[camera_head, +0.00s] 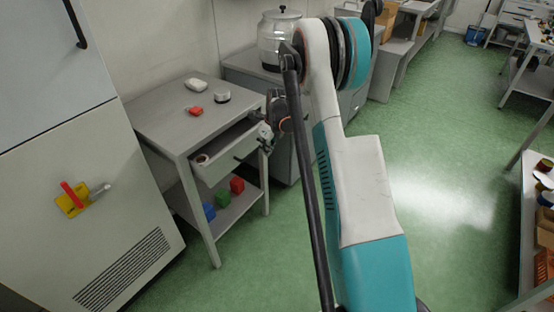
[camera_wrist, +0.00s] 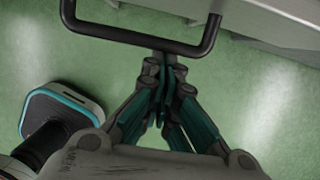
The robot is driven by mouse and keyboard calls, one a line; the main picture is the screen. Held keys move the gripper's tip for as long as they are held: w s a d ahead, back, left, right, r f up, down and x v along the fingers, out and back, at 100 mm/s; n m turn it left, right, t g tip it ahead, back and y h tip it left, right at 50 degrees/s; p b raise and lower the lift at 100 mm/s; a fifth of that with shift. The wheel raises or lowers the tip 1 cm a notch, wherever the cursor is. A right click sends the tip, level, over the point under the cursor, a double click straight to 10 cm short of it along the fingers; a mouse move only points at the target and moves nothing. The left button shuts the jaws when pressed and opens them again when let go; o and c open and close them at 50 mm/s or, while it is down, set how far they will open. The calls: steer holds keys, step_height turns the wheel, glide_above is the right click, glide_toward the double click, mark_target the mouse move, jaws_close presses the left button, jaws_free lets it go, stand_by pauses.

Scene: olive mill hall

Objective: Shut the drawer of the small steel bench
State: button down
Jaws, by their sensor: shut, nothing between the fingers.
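The small steel bench (camera_head: 160,122) stands left of centre in the head view. Its drawer (camera_head: 216,166) is pulled out below the top, and a small round thing (camera_head: 203,159) lies inside. My gripper (camera_head: 265,140) is at the right end of the drawer front, partly hidden by my arm. In the wrist view my gripper (camera_wrist: 163,62) is shut and empty, its fingertips at the dark drawer handle (camera_wrist: 125,38). I cannot tell whether they touch it. The pale drawer front (camera_wrist: 240,12) shows beyond the handle.
A white thing (camera_head: 196,85), a round tin (camera_head: 222,97) and a red block (camera_head: 195,111) lie on the bench top. Coloured blocks (camera_head: 222,198) sit on its lower shelf. A tall cabinet (camera_head: 70,170) stands at left. Green floor (camera_head: 440,150) is open at right.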

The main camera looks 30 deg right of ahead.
mark_target(248, 139)
steer(key=w+a, duration=0.1)
steer(key=w, duration=0.1)
steer(key=w+a, duration=0.1)
steer(key=w, duration=0.2)
steer(key=w+a, duration=0.1)
steer(key=w, duration=0.2)
steer(key=shift+w, duration=0.15)
